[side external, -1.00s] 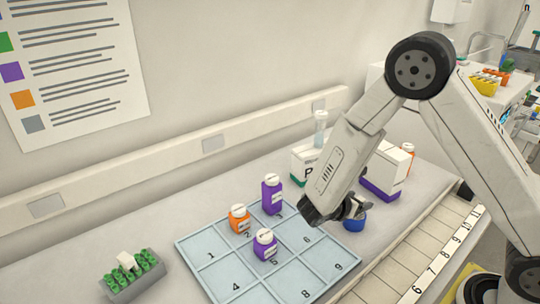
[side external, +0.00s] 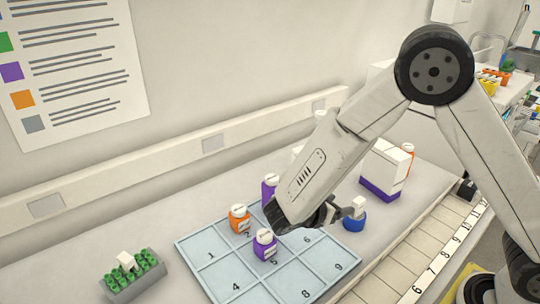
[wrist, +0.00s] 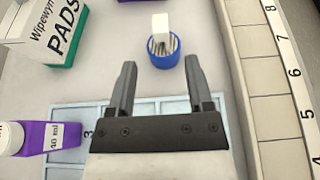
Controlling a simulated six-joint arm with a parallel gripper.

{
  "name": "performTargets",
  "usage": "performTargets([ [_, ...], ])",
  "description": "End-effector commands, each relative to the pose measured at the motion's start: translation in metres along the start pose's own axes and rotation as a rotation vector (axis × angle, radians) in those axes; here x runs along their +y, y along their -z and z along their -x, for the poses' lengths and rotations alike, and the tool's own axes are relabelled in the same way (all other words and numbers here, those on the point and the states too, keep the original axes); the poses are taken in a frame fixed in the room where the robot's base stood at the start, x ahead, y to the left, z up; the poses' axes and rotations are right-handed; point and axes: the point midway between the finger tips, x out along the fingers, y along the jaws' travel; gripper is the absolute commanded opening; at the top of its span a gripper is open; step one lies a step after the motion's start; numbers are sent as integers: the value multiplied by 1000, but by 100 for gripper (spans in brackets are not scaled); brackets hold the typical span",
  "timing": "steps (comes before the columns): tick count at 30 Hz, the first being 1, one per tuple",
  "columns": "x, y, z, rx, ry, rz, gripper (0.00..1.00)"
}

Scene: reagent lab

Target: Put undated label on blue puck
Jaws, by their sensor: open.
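The blue puck (side external: 354,223) stands on the bench just beyond the grid tray's right corner; it also shows in the wrist view (wrist: 165,58). A small white block, seemingly the label (side external: 358,205), stands upright on top of the puck; the wrist view shows it as well (wrist: 160,25). Any writing on it is too small to read. My gripper (wrist: 160,66) is open and empty, with its fingers pointing toward the puck and apart from the label. In the side view my gripper (side external: 335,215) is left of the puck, above the tray.
The numbered grid tray (side external: 232,288) holds an orange bottle (side external: 239,221) and two purple bottles (side external: 264,246). A green-topped rack (side external: 130,287) bears another white block (side external: 126,261). A wipes box (wrist: 40,30) and a white-and-purple box (side external: 384,170) stand behind. A numbered strip (side external: 440,262) runs along the right.

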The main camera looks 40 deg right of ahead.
Motion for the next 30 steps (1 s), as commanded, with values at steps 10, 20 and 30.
performTargets([
  [10,0,0,-1,3,2,-2,66],
  [20,-26,2,-16,212,133,-153,66],
  [30,-71,11,-16,699,465,-694,66],
])
